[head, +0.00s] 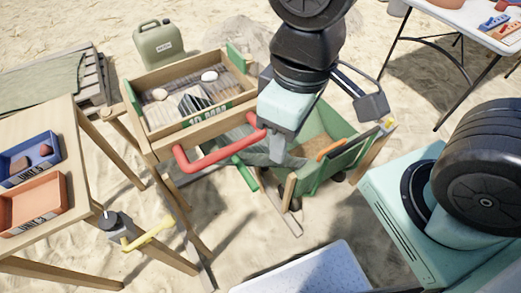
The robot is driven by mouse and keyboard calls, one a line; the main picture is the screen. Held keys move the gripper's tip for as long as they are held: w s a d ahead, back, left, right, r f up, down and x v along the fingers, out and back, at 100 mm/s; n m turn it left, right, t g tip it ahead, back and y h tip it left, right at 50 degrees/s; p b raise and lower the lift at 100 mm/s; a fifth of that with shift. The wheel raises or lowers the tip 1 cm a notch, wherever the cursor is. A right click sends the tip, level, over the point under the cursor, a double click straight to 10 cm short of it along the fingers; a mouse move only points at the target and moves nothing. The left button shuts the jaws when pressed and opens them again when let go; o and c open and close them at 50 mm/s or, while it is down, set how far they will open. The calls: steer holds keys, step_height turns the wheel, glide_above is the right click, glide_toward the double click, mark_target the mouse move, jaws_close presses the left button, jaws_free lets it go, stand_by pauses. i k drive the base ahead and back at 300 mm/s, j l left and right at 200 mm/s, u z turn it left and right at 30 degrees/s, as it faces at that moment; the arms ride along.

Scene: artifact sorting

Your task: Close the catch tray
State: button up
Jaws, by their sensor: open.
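The sieve stand has a wooden box (178,134) marked "10 MM", with pale and dark pieces on its mesh. A red U-shaped handle (205,160) sticks out below the front of the box. I cannot tell for sure whether it belongs to the catch tray. A grey surface with green edging (240,160) shows under the box, partly hidden; it may be the catch tray. My gripper (279,150) points down by the right end of the red handle. It looks empty, and I cannot tell whether it touches the handle.
A green open container (340,168) with an orange item stands right of the stand. A wooden table at left holds a blue tray (48,150) and an orange tray (62,192). A yellow-handled tool (150,235) is in front. A jerrycan (158,44) stands behind.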

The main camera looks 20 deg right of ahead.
mark_target(257, 155)
steer(key=k+l+u, duration=0.3)
steer(key=l, duration=0.25)
steer(key=l+u, duration=0.1)
steer(key=l, duration=0.55)
